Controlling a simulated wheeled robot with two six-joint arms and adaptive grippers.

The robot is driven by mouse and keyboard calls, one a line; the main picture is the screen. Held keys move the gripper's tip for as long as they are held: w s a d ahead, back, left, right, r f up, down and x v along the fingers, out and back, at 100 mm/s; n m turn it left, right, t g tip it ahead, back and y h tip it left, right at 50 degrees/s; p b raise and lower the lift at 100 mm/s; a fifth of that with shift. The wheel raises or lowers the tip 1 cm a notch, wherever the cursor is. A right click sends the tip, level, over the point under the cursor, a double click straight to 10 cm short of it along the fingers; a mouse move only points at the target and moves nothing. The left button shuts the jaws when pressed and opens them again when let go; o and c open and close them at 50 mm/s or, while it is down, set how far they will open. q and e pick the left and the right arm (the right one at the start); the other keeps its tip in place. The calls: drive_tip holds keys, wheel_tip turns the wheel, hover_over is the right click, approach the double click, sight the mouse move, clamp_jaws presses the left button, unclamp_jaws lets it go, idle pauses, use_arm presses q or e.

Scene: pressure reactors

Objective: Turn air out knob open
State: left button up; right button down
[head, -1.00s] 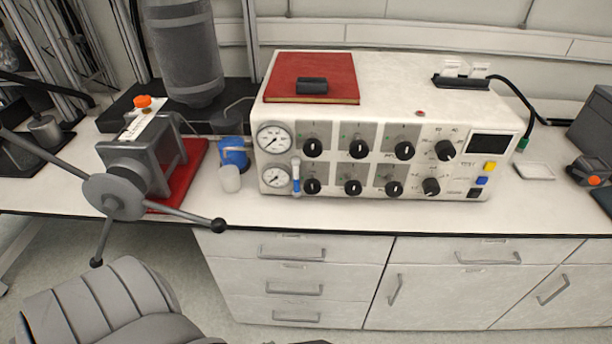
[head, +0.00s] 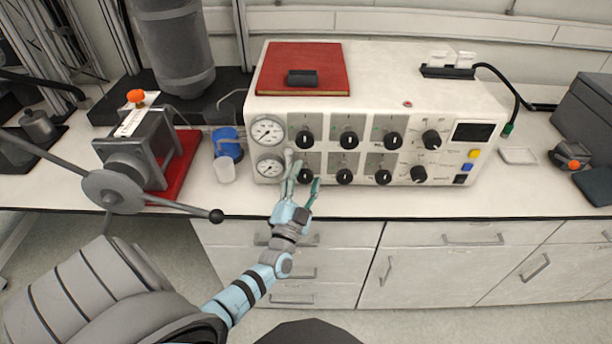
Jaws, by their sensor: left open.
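The white control box (head: 390,80) on the bench has two rows of black knobs on its front; their labels are too small to read, so I cannot tell which is the air out knob. My left gripper (head: 306,173) is open in front of the lower left knob (head: 304,178). Its fingers are on either side of that knob in the picture; I cannot tell whether they touch it. The upper left knob (head: 304,140) is clear of the gripper. My right gripper is not in view.
Two gauges (head: 267,131) sit at the box's left end. A red book (head: 305,60) lies on top. A grey device with a spoked handwheel (head: 113,190) stands at left, one spoke reaching towards my left arm. A blue-capped cup (head: 226,172) stands between. Drawers lie below the bench edge.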

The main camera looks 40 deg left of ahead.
use_arm(q)
drive_tip(key=shift+w+a+r, duration=0.15)
drive_tip(key=shift+w+a, duration=0.05)
drive_tip(key=shift+w, duration=0.25)
drive_tip(key=c, duration=1.2)
